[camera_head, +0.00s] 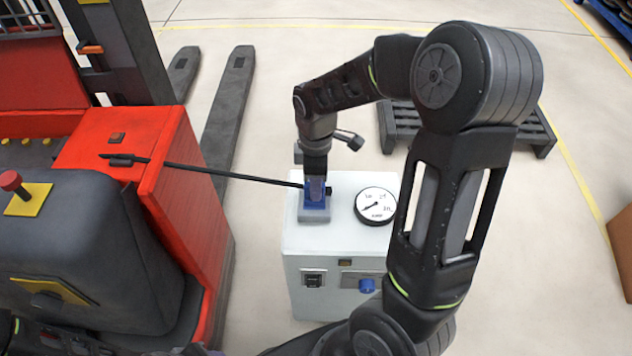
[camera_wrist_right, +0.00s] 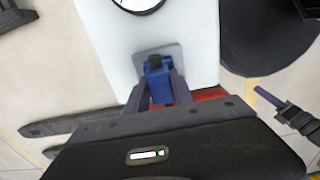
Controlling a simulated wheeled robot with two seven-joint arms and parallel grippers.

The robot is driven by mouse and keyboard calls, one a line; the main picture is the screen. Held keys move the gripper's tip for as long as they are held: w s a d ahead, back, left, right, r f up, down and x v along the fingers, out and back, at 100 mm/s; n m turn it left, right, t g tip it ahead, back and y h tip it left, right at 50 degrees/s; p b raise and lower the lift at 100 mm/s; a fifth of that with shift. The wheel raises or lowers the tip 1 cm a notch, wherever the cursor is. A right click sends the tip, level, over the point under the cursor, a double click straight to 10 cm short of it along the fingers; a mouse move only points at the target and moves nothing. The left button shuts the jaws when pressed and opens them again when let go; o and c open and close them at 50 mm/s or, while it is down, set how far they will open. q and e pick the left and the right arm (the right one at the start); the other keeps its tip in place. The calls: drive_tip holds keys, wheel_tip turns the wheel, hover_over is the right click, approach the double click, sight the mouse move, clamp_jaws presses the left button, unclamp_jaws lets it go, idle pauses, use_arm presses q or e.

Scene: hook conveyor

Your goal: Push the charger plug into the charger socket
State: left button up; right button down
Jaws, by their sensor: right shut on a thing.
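The white charger box (camera_head: 335,235) stands at the middle of the head view. A blue piece (camera_head: 316,203) stands on a grey plate (camera_head: 313,216) on its top. My right gripper (camera_head: 316,182) points down over that plate and is shut on the blue charger plug, which shows between the fingers in the wrist view (camera_wrist_right: 157,80). The socket is largely hidden under the plug and fingers, and I cannot tell how deep the plug sits. What looks like my left gripper (camera_wrist_right: 268,96) shows at the right of the wrist view; its jaw opening is unclear.
A black cable (camera_head: 230,175) runs from the red forklift (camera_head: 130,150) to the box top. A round gauge (camera_head: 376,205) sits right of the plate. Forks (camera_head: 228,105) and a dark pallet (camera_head: 400,122) lie behind. A blue outlet (camera_head: 367,285) is on the box front.

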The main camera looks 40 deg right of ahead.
drive_tip(key=shift+f+b, duration=0.3)
drive_tip(key=shift+f, duration=0.2)
drive_tip(key=c, duration=1)
unclamp_jaws()
drive_tip(key=shift+r, duration=0.1)
wheel_tip(320, 180, up, 8)
drive_tip(key=shift+f+p, duration=0.1)
drive_tip(key=shift+p, duration=0.6)
